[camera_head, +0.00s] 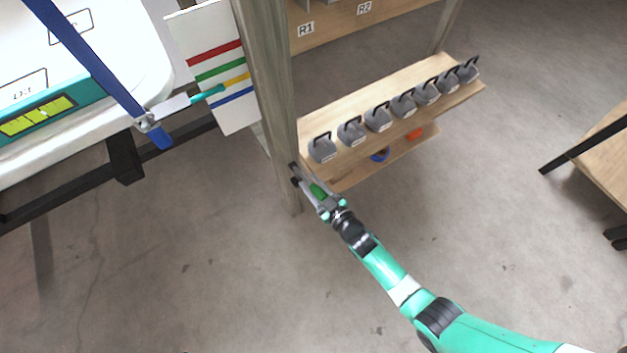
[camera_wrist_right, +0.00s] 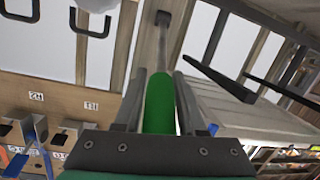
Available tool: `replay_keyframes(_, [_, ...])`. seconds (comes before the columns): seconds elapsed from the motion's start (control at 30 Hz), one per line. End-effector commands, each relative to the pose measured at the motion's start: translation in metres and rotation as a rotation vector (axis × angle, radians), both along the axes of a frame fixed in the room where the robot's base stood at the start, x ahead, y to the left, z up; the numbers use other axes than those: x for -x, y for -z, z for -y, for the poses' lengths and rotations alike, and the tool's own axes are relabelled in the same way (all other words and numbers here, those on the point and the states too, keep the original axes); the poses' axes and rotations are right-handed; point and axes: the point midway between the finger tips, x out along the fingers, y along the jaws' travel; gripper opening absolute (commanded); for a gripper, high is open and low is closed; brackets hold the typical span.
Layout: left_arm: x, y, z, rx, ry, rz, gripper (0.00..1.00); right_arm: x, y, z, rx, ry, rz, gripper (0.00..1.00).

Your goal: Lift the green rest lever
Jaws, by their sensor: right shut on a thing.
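The green rest lever (camera_head: 318,191) is on the wooden post (camera_head: 268,75), near the middle of the head view. Its green grip (camera_wrist_right: 159,104) fills the middle of the right wrist view, and a grey rod runs from it to a dark mount on the post. My right gripper (camera_head: 311,183) is shut on the green grip, with one finger on each side, and partly hides it. My right arm reaches in from the lower right. My left gripper is not in either view.
A wooden shelf (camera_head: 345,108) with several grey weights (camera_head: 379,117) stands right of the post. A board with coloured stripes (camera_head: 207,45) is left of it. A blue strap (camera_head: 90,62) slants down over the white cart roof (camera_head: 150,40). The floor around my arm is clear.

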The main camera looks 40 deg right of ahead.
Motion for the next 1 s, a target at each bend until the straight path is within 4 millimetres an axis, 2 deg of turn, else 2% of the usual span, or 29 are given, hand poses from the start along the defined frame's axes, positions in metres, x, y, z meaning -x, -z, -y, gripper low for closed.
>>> replay_keyframes(0.03, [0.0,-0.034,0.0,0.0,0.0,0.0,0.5,-0.003,-0.022,0.0,-0.001,0.001,-0.039,0.0])
replay_keyframes(0.1, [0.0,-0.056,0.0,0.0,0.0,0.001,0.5,-0.008,-0.028,0.001,-0.002,0.001,-0.091,0.0])
replay_keyframes(0.23, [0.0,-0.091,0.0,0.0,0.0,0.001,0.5,-0.017,-0.037,0.001,-0.007,0.003,-0.184,0.0])
replay_keyframes(0.4, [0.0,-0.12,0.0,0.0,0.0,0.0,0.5,-0.03,-0.042,0.002,-0.011,0.002,-0.292,0.0])
replay_keyframes(0.7, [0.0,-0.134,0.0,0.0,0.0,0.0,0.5,-0.044,-0.044,0.003,-0.016,0.002,-0.418,0.0])
replay_keyframes(1.0, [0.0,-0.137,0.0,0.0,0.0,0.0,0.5,-0.045,-0.044,0.003,-0.018,0.003,-0.455,0.0])
